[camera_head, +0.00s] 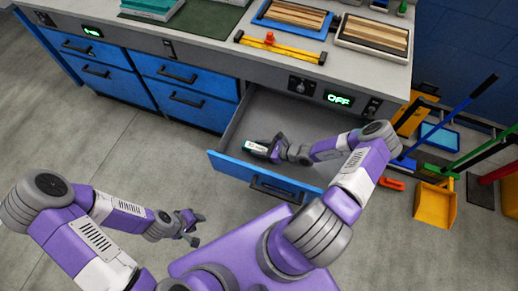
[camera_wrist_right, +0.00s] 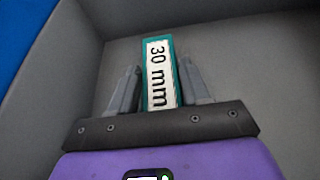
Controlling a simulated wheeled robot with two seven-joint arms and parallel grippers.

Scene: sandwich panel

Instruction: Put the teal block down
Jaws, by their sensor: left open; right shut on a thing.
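The teal block (camera_wrist_right: 174,42) has a white label reading "30 mm" and stands between the fingers of my right gripper (camera_wrist_right: 160,92) in the right wrist view. My right gripper is shut on it. In the head view the block (camera_head: 256,147) is small and sits inside the open blue drawer (camera_head: 230,165), near its front left corner. I cannot tell whether it touches the drawer floor. My left gripper (camera_head: 196,226) is open and empty, over the floor in front of the cabinet.
The worktop above holds a green mat (camera_head: 205,18), a yellow bar tool (camera_head: 280,48), a blue-rimmed tray (camera_head: 262,18) and a grey-rimmed tray (camera_head: 345,38). A yellow dustpan (camera_head: 434,205) and brooms stand at the right. The drawer's visible floor is otherwise clear.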

